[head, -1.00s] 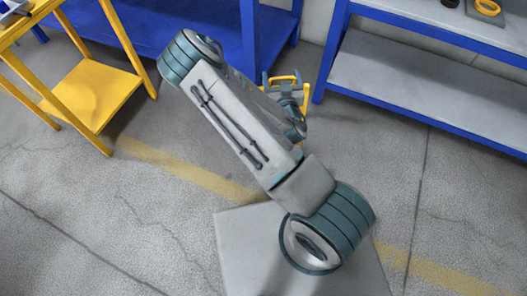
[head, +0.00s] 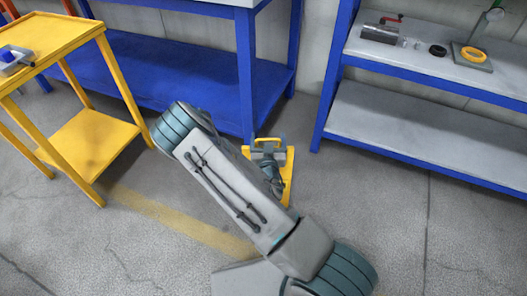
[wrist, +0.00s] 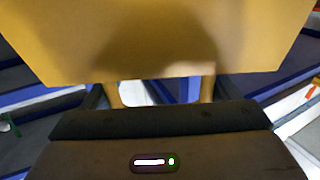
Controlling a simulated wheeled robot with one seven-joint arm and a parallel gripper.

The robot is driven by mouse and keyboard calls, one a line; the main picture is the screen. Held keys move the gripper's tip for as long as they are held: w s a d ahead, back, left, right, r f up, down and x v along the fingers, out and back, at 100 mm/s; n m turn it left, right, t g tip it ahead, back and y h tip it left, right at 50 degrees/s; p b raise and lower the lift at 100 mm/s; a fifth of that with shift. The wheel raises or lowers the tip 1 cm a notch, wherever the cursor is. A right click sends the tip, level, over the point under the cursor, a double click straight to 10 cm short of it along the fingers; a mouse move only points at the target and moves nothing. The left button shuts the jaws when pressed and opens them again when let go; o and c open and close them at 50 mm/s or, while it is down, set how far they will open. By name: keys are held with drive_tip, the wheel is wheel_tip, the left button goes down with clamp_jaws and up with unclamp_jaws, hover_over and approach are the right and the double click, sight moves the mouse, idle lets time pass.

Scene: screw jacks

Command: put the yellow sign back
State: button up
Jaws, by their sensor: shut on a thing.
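The yellow sign (head: 289,178) is off to the far side of my arm in the head view, with its looped handle at the top. My forearm hides its lower left part. In the wrist view its flat yellow face (wrist: 180,45) fills the top, with two yellow bars below it toward my gripper. My gripper (head: 267,153) is shut on the sign near the handle. The fingertips are mostly hidden, and I cannot tell whether the sign touches the floor.
A blue bench (head: 190,88) stands behind the sign, its leg close to it. A yellow trolley (head: 95,145) is at left. A blue-framed shelf unit (head: 420,135) at right carries a dark cylinder, rings and small parts. Grey floor with a worn yellow stripe (head: 180,215) is open in front.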

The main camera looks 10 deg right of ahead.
drive_tip(key=shift+w+a+f, duration=0.6)
drive_tip(key=shift+a, duration=0.1)
drive_tip(key=shift+f+b, duration=1.15)
drive_tip(key=shift+f, duration=0.7)
